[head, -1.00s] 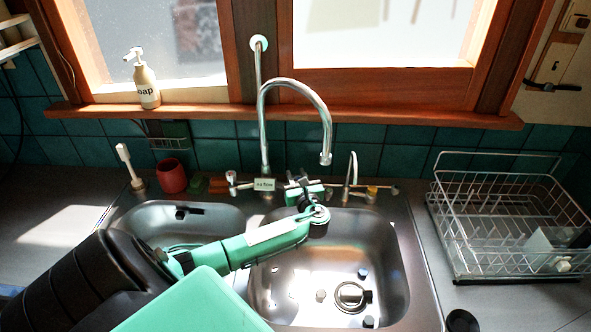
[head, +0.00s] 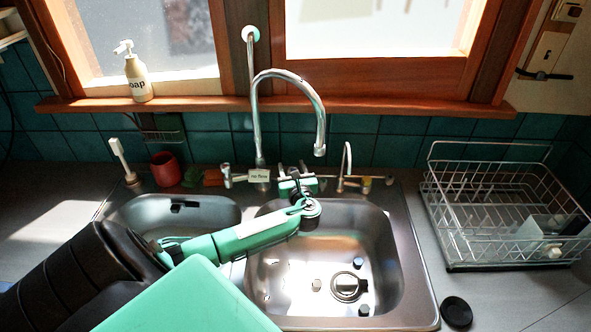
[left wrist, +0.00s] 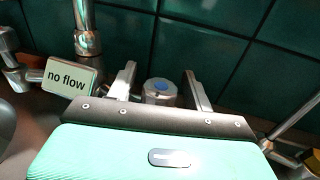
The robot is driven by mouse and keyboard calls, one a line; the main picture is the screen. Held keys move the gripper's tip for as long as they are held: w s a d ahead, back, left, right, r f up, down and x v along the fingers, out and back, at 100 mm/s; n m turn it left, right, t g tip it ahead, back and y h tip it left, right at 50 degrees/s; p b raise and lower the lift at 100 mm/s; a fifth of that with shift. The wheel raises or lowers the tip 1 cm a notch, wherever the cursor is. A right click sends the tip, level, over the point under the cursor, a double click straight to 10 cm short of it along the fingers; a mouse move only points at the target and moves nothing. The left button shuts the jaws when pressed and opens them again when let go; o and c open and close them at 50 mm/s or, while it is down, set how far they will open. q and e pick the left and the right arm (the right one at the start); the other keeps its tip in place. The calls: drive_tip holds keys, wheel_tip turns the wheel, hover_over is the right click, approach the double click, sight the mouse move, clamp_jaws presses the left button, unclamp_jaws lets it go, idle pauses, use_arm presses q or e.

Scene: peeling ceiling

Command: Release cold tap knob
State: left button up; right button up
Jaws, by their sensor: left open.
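In the head view, my left gripper (head: 293,172) is at the tap row behind the sink, just right of the tall curved spout (head: 257,130). There the knob is mostly hidden by the gripper. A "no flow" tag (left wrist: 68,78) is by the spout's base. My right gripper is not in view.
Two sink basins lie below the taps; the right one (head: 280,285) holds several small dark pieces and a drain. A small thin spout (head: 347,160) stands right of the gripper. A wire dish rack (head: 450,215) is at right, and a red cup (head: 167,170) at left.

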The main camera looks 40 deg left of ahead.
use_arm(q)
drive_tip(key=b+v, duration=0.3)
drive_tip(key=v, duration=1)
drive_tip(key=shift+s+d+r, duration=0.1)
drive_tip(key=shift+d, duration=0.05)
